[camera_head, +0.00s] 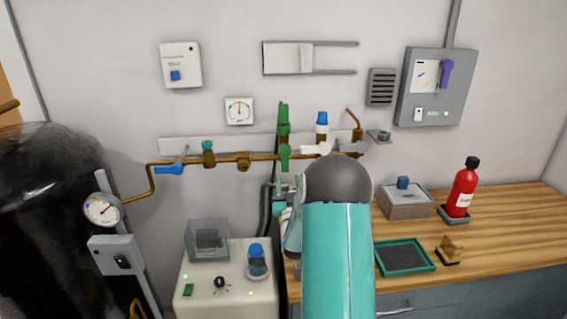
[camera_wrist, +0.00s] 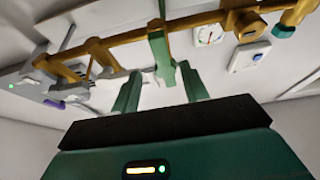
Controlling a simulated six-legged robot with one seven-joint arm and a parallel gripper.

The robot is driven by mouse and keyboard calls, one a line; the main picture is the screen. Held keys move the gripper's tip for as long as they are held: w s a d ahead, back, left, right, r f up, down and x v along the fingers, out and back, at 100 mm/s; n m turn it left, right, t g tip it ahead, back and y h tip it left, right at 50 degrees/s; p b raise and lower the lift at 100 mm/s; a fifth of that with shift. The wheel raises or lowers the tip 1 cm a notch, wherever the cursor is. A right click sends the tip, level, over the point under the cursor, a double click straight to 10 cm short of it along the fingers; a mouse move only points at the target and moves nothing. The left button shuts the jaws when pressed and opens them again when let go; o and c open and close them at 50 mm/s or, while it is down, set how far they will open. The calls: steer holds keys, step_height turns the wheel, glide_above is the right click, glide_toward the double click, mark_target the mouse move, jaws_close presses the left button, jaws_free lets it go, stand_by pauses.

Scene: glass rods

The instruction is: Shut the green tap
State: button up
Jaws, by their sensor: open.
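The green tap (camera_head: 285,157) is on the brass pipe at the wall, its flat green lever hanging across the pipe; a green upright part (camera_head: 283,122) stands above it. In the wrist view the green lever (camera_wrist: 161,57) points toward the space between the fingers of my gripper (camera_wrist: 161,88). My gripper is open, one finger on each side of the lever's end. I cannot tell whether either finger touches it. In the head view my arm hides most of the gripper, below the tap.
The brass pipe (camera_head: 243,161) also carries a blue lever (camera_head: 169,169), a teal-topped valve (camera_head: 208,148) and a white lever (camera_head: 316,149) close to the right of the green one. A white machine (camera_head: 226,281) stands below; a wooden counter (camera_head: 500,240) holds a red bottle (camera_head: 463,188) and a tray (camera_head: 376,257).

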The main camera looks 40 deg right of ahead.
mark_target(286, 164)
steer(key=x, duration=0.8)
steer(key=shift+w+d, duration=0.15)
steer(key=shift+w, duration=0.2)
steer(key=shift+c, duration=0.3)
jaws_close()
